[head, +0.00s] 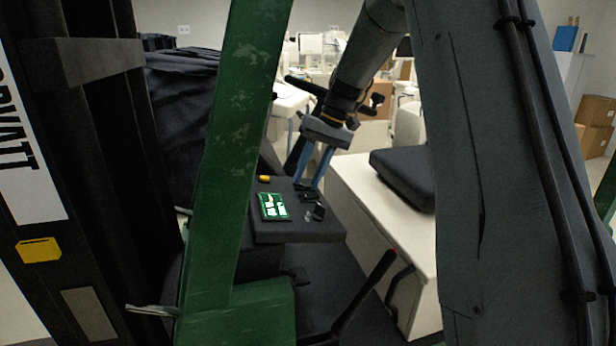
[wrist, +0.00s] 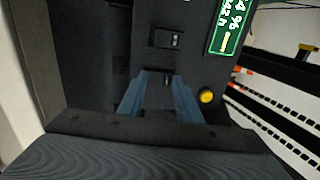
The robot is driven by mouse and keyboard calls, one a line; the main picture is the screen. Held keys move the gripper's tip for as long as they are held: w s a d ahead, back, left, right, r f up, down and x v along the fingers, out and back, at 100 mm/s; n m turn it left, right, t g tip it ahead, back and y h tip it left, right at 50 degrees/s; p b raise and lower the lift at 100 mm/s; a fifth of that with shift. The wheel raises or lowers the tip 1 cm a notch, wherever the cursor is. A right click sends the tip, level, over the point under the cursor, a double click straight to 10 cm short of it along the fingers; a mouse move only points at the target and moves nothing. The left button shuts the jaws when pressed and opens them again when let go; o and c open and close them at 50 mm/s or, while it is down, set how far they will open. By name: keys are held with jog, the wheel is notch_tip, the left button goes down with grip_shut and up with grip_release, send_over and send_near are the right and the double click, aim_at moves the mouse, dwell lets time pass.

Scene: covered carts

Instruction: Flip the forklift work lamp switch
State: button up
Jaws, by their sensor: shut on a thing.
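A dark control panel (head: 300,232) carries small black switches. In the wrist view, one switch (wrist: 166,79) sits between my fingertips, its housing partly hidden by them. A second switch (wrist: 175,40) in a raised black frame is farther up and clear of my gripper. No label is readable, so I cannot tell which is the work lamp switch. My gripper (wrist: 164,78) has its two blue-grey fingers closed on the switch between them, with a narrow gap. In the head view, my gripper (head: 307,186) points down at the panel's far edge.
A lit green display (head: 273,206) and a yellow button (head: 264,179) are on the panel beside the switches. A green post (head: 240,130) stands in front at the left. A black seat cushion (head: 405,175) is to the right. A lever (head: 365,290) rises below.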

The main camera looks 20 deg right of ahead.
jog(key=o, duration=0.8)
jog(key=shift+c, duration=0.2)
jog(key=b+v, duration=0.3)
jog(key=v, duration=0.5)
jog(key=shift+f, duration=0.1)
